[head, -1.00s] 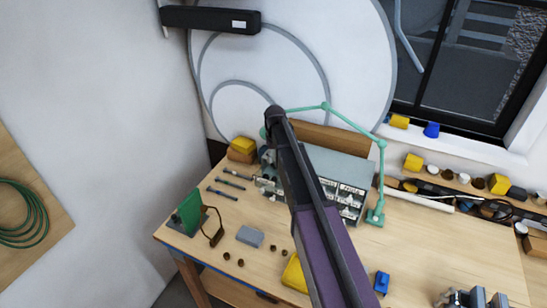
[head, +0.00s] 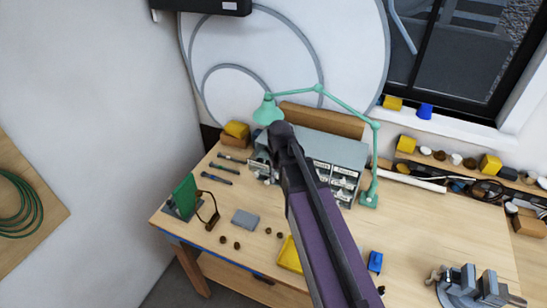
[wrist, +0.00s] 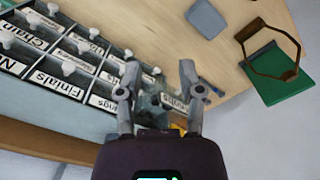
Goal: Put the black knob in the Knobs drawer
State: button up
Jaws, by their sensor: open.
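The grey drawer cabinet (head: 338,150) stands at the back of the bench, partly hidden by my arm. In the wrist view its drawers, with white pulls and labels such as Chain and Finials (wrist: 58,84), fill the left side. I see no knob held. Small dark round pieces (head: 237,245) lie on the bench front; I cannot tell which, if any, is the black knob.
A green jointed lamp (head: 369,160) arches over the cabinet. A vise (head: 478,287) stands front right.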

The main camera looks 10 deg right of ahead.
jog(key=s+m, duration=0.1)
jog(key=s, duration=0.8)
jog(key=shift+s, duration=0.4)
dwell(0.4)
